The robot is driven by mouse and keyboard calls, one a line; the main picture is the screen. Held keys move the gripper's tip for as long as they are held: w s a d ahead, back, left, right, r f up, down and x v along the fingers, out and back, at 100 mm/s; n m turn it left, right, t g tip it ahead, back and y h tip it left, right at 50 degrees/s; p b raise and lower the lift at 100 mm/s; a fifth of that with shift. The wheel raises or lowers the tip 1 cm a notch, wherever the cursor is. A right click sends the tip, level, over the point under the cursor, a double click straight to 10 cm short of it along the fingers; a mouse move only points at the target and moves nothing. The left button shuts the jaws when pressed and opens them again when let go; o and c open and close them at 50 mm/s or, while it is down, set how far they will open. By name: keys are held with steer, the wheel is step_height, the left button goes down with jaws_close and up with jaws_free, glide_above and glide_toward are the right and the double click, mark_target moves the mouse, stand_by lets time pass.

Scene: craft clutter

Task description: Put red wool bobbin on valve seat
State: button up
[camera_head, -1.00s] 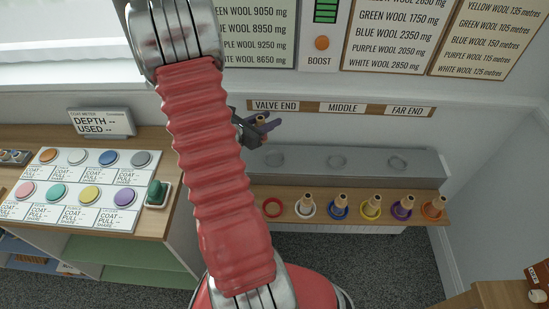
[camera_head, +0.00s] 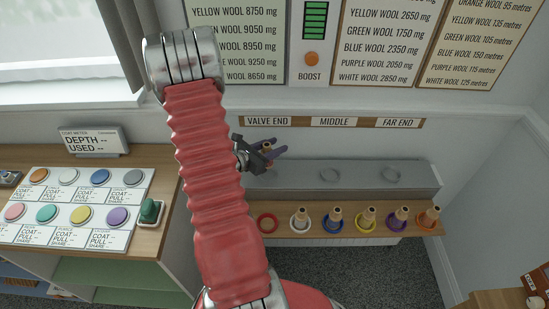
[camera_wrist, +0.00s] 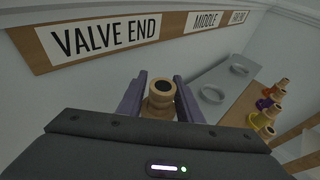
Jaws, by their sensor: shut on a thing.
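My gripper (camera_head: 270,150) is shut on a wooden bobbin (camera_wrist: 160,98), above the left part of a grey ledge (camera_head: 420,180) under the VALVE END label (camera_head: 267,121). In the wrist view the bobbin stands between the two purple fingers, its dark-holed top towards the camera. Its wool is hidden, so I cannot confirm its colour there. The red ring (camera_head: 268,223) on the shelf is empty. The valve-end seat is hidden behind my gripper; the middle seat (camera_head: 330,174) and far-end seat (camera_head: 391,172) are bare rings.
Several bobbins stand in coloured rings along the wooden shelf, including white (camera_head: 300,224), blue (camera_head: 333,224) and orange (camera_head: 430,217). A button panel (camera_head: 75,205) and a coat meter (camera_head: 92,140) are on the left counter. The wall is close behind the ledge.

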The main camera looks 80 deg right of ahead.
steer(key=shift+f, duration=0.85)
steer(key=shift+f, duration=0.15)
steer(key=shift+f, duration=1.95)
steer(key=o, duration=1)
steer(key=shift+o, duration=0.2)
steer(key=v, duration=1.2)
